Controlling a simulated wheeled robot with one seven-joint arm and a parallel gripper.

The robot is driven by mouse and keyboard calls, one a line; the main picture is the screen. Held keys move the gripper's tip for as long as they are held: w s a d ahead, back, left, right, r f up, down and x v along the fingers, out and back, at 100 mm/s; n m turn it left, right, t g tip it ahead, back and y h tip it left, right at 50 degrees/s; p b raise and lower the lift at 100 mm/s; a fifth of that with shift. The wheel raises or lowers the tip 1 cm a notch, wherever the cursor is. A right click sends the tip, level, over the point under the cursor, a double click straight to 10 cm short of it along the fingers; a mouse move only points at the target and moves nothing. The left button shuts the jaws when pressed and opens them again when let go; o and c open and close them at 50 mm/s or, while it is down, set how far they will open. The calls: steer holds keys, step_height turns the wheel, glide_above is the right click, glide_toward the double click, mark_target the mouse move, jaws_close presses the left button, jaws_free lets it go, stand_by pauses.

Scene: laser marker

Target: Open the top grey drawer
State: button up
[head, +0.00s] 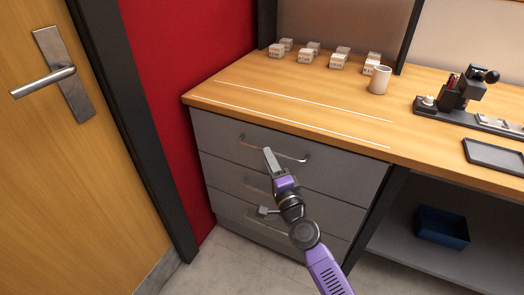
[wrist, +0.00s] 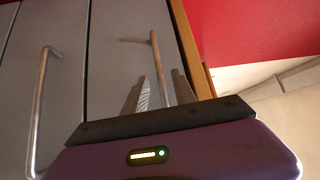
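The top grey drawer (head: 335,170) is the uppermost drawer front under the wooden desktop and looks shut. Its metal bar handle (head: 298,158) runs across the front; in the wrist view the handle (wrist: 155,50) stands upright in the picture. My gripper (head: 267,152) is in front of this drawer, at the handle, and hides part of it. In the wrist view my gripper (wrist: 160,88) has its two fingers apart, one on each side of the handle bar. A gap shows between the fingers and the bar. Whether either finger touches it is unclear.
Lower grey drawers (head: 235,180) have similar handles; the neighbouring handle (wrist: 40,110) shows at left in the wrist view. The desktop (head: 235,88) holds small boxes (head: 305,56), a white mug (head: 380,80) and a dark device (head: 462,92). A door (head: 70,180) stands at left.

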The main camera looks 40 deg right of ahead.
steer(key=shift+x, duration=2.1)
jaws_close()
